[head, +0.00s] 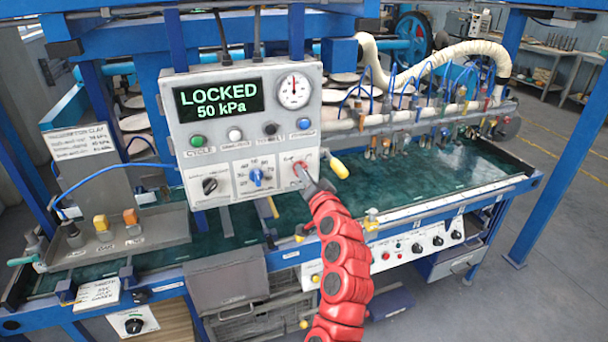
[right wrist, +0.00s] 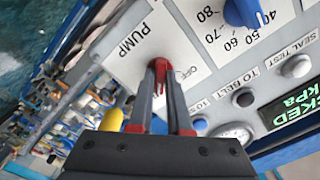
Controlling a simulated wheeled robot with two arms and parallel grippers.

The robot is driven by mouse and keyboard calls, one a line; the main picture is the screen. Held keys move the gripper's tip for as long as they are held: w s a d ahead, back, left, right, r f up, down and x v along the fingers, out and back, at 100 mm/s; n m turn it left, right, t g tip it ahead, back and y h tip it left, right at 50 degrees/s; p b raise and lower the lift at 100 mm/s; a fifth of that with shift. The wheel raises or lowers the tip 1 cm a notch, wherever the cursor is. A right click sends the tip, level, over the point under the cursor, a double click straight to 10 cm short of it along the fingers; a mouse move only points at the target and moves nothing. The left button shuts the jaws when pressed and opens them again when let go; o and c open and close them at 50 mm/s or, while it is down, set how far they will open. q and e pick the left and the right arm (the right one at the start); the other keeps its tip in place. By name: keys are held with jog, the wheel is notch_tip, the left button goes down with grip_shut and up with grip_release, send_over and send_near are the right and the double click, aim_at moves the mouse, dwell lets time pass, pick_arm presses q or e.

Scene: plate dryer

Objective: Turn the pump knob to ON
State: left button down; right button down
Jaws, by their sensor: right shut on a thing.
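The pump knob (head: 298,166) is at the lower right of the grey control box (head: 183,140). The right wrist view shows its white plate (right wrist: 137,47) with the words PUMP and OFF. The fingers of my right gripper (head: 303,175) cover most of the knob, so its pointer angle cannot be read. In the right wrist view the two dark fingers of the right gripper (right wrist: 161,72) are closed around the knob, with red showing between their tips. The display (head: 219,101) reads LOCKED, 50 kPa. My left gripper is out of view.
A blue numbered knob (head: 256,177) and a black knob (head: 210,186) sit left of the pump knob. Several buttons line the row above, under a round gauge (head: 294,91). A yellow handle (head: 339,167) projects close to the right of the box.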

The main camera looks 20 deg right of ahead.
jog(key=c, duration=0.9)
grip_release()
jog(key=shift+o, duration=0.2)
jog(key=s+p, duration=0.7)
jog(key=s, duration=1)
jog(key=shift+s+d, duration=0.25)
jog(key=shift+d, duration=0.1)
